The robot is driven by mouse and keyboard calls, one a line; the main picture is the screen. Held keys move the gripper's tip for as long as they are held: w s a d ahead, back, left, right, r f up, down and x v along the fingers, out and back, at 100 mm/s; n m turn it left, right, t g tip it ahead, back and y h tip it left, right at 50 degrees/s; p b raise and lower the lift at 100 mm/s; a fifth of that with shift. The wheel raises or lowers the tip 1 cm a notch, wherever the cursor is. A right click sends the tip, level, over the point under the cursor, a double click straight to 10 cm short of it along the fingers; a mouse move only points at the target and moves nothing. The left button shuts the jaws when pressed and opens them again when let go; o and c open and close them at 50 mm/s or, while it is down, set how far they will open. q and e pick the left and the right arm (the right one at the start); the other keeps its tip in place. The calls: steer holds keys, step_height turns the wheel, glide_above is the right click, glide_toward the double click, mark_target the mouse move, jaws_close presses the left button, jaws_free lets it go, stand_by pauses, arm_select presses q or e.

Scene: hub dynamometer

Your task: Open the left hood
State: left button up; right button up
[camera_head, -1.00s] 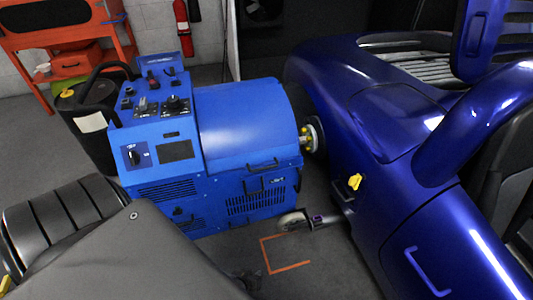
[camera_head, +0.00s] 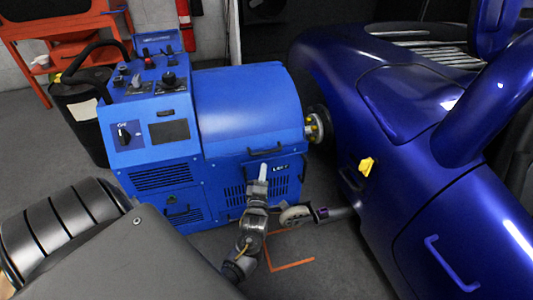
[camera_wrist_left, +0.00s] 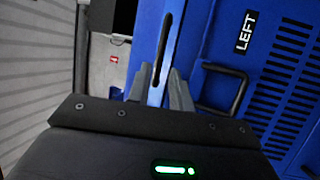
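The left hood (camera_head: 247,105) is the rounded blue cover on top of the blue dynamometer (camera_head: 150,185), and it looks closed. Its black handle (camera_head: 265,151) is at its lower front edge. My left gripper (camera_head: 263,172) is in front of the machine, just below that handle in the head view. In the left wrist view my left gripper (camera_wrist_left: 160,78) is open, its two fingers apart. The dark hood handle (camera_wrist_left: 165,45) lines up with the gap between them; I cannot tell whether they touch. My right gripper is not in view.
A second black handle (camera_wrist_left: 224,90) sits on the front panel beside the "LEFT" label (camera_wrist_left: 245,30). A blue car (camera_head: 400,120) stands close on the right, with a hub (camera_head: 318,125) between. An orange shelf (camera_head: 50,20) stands behind.

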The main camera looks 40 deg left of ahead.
mark_target(267, 152)
arm_select(q)
steer(key=x, duration=0.9)
steer(key=shift+w+a+f+b, duration=0.1)
steer(key=shift+w+a+b, duration=0.1)
steer(key=shift+b, duration=0.1)
jaws_close()
